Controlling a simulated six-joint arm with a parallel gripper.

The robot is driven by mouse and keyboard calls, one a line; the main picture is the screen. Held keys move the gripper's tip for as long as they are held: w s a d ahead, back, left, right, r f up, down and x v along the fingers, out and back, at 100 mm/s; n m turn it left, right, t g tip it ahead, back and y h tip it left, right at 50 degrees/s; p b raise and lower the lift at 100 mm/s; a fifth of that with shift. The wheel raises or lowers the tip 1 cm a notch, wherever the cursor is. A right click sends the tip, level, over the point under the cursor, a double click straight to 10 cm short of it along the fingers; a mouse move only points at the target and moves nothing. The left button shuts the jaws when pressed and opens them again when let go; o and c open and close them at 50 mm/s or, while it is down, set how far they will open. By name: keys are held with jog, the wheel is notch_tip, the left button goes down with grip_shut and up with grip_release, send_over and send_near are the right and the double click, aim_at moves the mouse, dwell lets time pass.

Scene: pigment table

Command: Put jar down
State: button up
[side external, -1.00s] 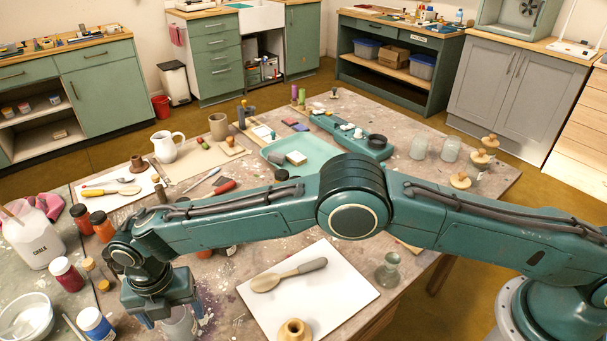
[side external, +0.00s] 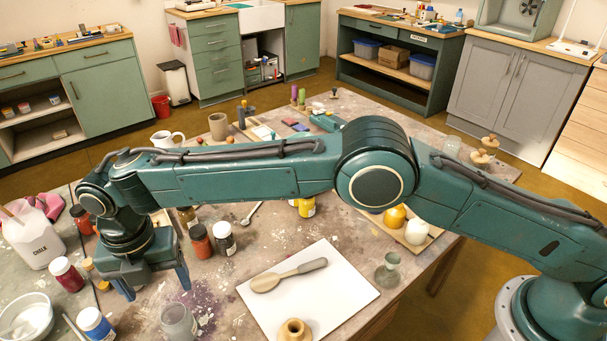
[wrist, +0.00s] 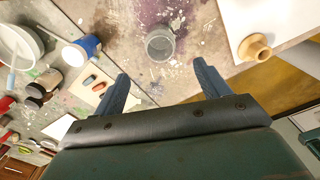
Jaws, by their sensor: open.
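A grey, clear glass jar (side external: 178,322) stands upright on the paint-stained table near the front edge. In the wrist view the jar (wrist: 160,46) appears from above, open-mouthed, just beyond the fingertips. My gripper (side external: 157,290) is open and empty, raised above the table and up-left of the jar in the side view. In the wrist view my gripper (wrist: 161,74) shows its two blue fingers spread wide, with the jar apart from both.
A white board (side external: 340,290) with a spatula lies right of the jar, with a wooden piece (side external: 294,331) at its front edge. A blue-labelled pot (side external: 96,324), a white bowl (side external: 25,317) and a red-labelled jar (side external: 67,277) stand to the left. Dark-lidded jars (side external: 200,241) stand behind.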

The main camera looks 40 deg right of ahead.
jog(key=shift+r, duration=0.1)
dwell(0.3)
jog(key=s+d+r+m+t+y, duration=0.1)
jog(key=s+d+r+m, duration=0.1)
jog(key=d+r+m, duration=0.85)
jog(key=s+d+r+m+t, duration=0.15)
jog(key=d+r+m, duration=0.35)
jog(key=d+r, duration=1.05)
jog(key=s+d+m+t, duration=0.1)
jog(key=s+d+m, duration=0.6)
jog(key=s+d, duration=0.45)
jog(key=s+d+f+m+t, duration=0.1)
jog(key=s+d+f+m, duration=0.2)
jog(key=s, duration=0.3)
jog(key=s+d+f+m+t+h, duration=0.1)
jog(key=s+d+f+m, duration=0.2)
jog(key=s+d+m, duration=0.3)
jog(key=shift+f, duration=0.1)
jog(key=shift+c, duration=0.5)
